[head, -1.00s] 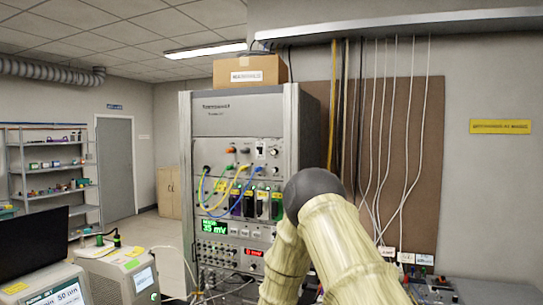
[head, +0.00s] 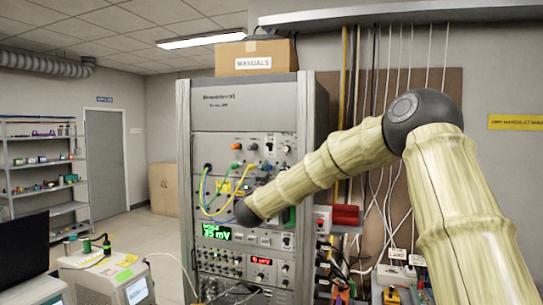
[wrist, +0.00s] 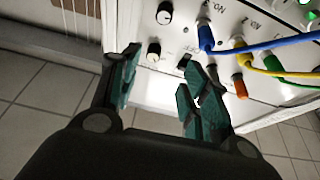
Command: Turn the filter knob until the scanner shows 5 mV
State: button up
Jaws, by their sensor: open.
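The scanner's green display (head: 216,231) reads about 35 mV on the tall rack in the head view. Below it a small red display (head: 262,261) shows a mV figure too small to read surely. In the wrist view two round knobs stand near the panel edge, an upper knob (wrist: 164,13) and a lower knob (wrist: 154,52). Their labels are not legible, so I cannot tell which is the filter knob. My gripper (wrist: 160,88) is open and empty, its green-padded fingers apart, with the lower knob just beyond the gap. In the head view my arm hides the gripper.
Blue (wrist: 260,46), yellow and green cables plug into the panel beside the right finger. A manuals box (head: 254,62) sits on the rack. Hanging cables and a red box (head: 345,214) are right of the rack. Open floor lies left of it.

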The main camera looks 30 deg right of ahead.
aim_at(286, 150)
jog(key=d+r+p, duration=0.1)
jog(key=d+r, duration=0.1)
jog(key=d+r+p, duration=0.2)
jog(key=w+d+r+p, duration=0.1)
jog(key=d+r+p, duration=0.1)
jog(key=r, duration=0.1)
jog(key=shift+d+r, duration=0.1)
jog(key=shift+d, duration=0.15)
jog(key=w, duration=0.2)
jog(key=w+f, duration=0.1)
jog(key=w, duration=0.1)
jog(key=w+f+p, duration=0.1)
jog(key=w, duration=0.1)
jog(key=shift+w+d+f, duration=0.15)
jog(key=shift+d+f, duration=0.1)
jog(key=shift+d, duration=0.3)
jog(key=shift+s+d+r, duration=0.1)
jog(key=shift+s+r, duration=0.15)
jog(key=shift+s, duration=0.1)
jog(key=shift+s+r, duration=0.3)
jog(key=shift+s, duration=0.25)
jog(key=shift+s+r, duration=0.25)
jog(key=shift+s, duration=0.3)
jog(key=c, duration=0.3)
jog(key=shift+w+a+f, duration=0.2)
jog(key=shift+w+f, duration=0.15)
jog(key=shift+w, duration=0.3)
grip_shut()
jog(key=shift+s+d, duration=0.1)
jog(key=shift+d, duration=0.05)
